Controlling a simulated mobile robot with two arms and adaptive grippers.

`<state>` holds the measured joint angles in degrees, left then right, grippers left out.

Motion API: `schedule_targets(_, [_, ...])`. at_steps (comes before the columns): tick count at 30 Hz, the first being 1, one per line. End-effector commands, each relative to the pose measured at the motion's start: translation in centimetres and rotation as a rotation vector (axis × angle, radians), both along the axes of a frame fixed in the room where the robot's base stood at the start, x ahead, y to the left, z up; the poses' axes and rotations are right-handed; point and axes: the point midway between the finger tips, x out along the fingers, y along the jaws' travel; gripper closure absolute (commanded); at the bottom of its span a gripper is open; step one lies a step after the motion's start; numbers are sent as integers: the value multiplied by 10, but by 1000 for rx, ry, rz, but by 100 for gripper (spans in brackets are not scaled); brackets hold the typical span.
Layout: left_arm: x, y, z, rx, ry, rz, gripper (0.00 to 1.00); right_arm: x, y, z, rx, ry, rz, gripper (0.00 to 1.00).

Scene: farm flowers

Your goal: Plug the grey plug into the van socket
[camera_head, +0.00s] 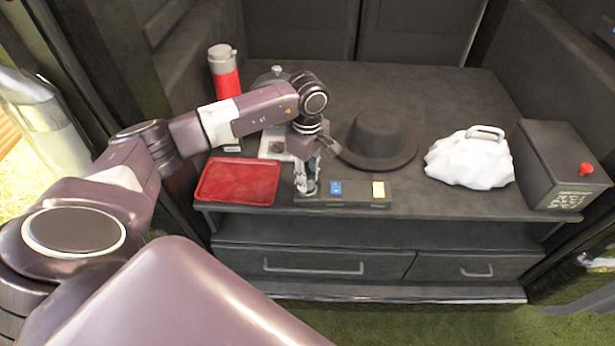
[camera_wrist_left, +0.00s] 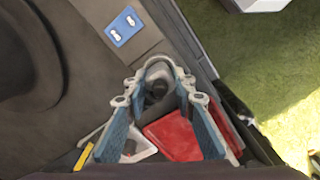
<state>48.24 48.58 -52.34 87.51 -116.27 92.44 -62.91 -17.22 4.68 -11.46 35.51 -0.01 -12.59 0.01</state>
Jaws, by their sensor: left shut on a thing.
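My left gripper (camera_head: 306,186) is low over the front edge of the van's deck, at the left end of a dark socket panel (camera_head: 357,201). In the left wrist view its blue-padded fingers (camera_wrist_left: 158,98) are shut around a small grey thing (camera_wrist_left: 157,76), which looks like the grey plug. It is partly hidden by the fingers and cannot be made out in the head view. A blue socket plate (camera_head: 335,188) is on the panel just right of the gripper. It also shows in the wrist view (camera_wrist_left: 122,26), apart from the fingers. A pale yellow plate (camera_head: 379,189) is farther right.
A red tray (camera_head: 238,181) lies left of the gripper. A black hat (camera_head: 378,140) lies close behind the panel. A white bag (camera_head: 469,160) and a dark box with a red knob (camera_head: 553,165) stand at right. A red flask (camera_head: 224,75) stands at back left.

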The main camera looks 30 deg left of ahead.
Motion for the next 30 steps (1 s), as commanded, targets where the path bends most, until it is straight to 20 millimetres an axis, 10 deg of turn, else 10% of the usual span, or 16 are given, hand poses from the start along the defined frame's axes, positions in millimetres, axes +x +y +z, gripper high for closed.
schedule_targets(30, [0,0,-8,0,0,0,97,1,2,-10,2,-1,-1,60])
